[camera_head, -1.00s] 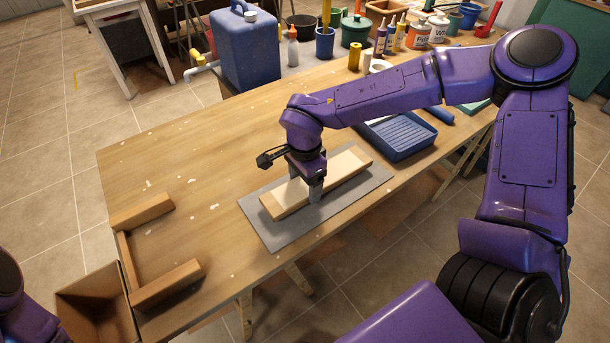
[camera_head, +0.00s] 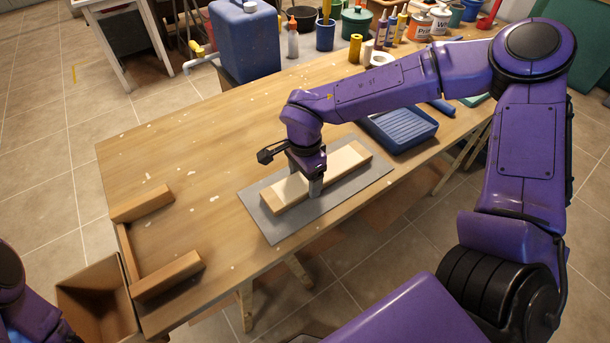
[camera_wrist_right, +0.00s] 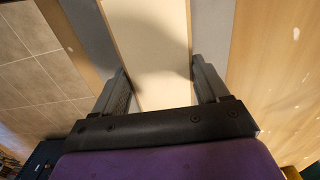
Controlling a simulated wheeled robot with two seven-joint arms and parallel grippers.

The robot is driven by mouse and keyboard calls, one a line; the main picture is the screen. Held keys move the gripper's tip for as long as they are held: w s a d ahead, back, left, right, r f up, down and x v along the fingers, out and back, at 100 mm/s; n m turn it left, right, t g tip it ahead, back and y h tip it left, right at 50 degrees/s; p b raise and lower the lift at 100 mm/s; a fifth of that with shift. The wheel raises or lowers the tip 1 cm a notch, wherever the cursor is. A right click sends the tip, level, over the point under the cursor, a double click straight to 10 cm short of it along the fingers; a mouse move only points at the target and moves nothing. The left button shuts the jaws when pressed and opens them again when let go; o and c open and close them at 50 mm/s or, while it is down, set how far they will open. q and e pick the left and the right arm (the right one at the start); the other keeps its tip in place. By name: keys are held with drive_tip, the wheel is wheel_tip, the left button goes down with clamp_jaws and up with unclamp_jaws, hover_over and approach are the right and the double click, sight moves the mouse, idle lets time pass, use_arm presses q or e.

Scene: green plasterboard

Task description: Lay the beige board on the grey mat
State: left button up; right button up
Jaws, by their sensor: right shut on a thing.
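The beige board (camera_head: 342,168) lies lengthwise over the grey mat (camera_head: 277,228), within the mat's outline. It looks flat on it, though a very small gap underneath cannot be ruled out. My right gripper (camera_head: 304,183) points down and is shut across the board's width near its middle, one finger on each long side. In the right wrist view, the board (camera_wrist_right: 152,45) runs between the two fingers of the right gripper (camera_wrist_right: 162,82), with grey mat (camera_wrist_right: 212,40) on both sides. My left gripper is out of view; only part of its arm shows at the lower left.
The wooden table (camera_head: 190,165) is clear left of the mat. A wooden frame (camera_head: 165,277) lies at its left end, beside an open box (camera_head: 92,300). A blue paint tray (camera_head: 402,130) stands right of the mat. A blue canister (camera_head: 245,45) and several pots stand behind.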

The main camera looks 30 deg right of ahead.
drive_tip(key=shift+f, duration=0.4)
drive_tip(key=o, duration=1.3)
drive_tip(key=shift+f, duration=0.1)
drive_tip(key=shift+c, duration=0.2)
wheel_tip(320, 180, up, 11)
drive_tip(key=shift+f, duration=0.2)
